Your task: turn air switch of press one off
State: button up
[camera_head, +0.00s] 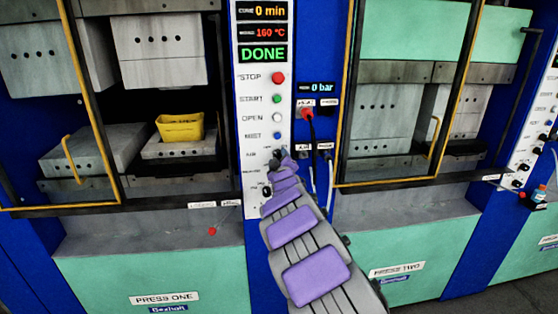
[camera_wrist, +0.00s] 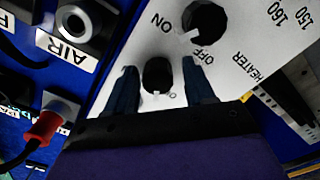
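Press one's control panel (camera_head: 262,130) is white, with a column of buttons and a label that seems to read AIR low on it. In the wrist view a black round knob (camera_wrist: 158,75), which appears to be the air switch, sits between my gripper's fingers. A white mark on it points down, and the lettering beside it is partly hidden. My gripper (camera_wrist: 160,66) is open, one finger on each side of the knob; contact cannot be told. In the head view my gripper (camera_head: 283,157) is at the panel and hides this switch.
The heater knob (camera_wrist: 205,20) is just above in the wrist view, with ON and OFF beside it. A red plug with a black cable (camera_head: 307,113) is right of the panel. A yellow tray (camera_head: 180,127) sits inside press one. Press two (camera_head: 400,230) stands to the right.

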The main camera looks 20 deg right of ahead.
jog(key=shift+o, duration=0.3)
jog(key=shift+r, duration=0.1)
jog(key=shift+s, duration=0.1)
jog(key=p+v, duration=0.2)
jog(key=v, duration=1.5)
jog(key=shift+s, duration=0.15)
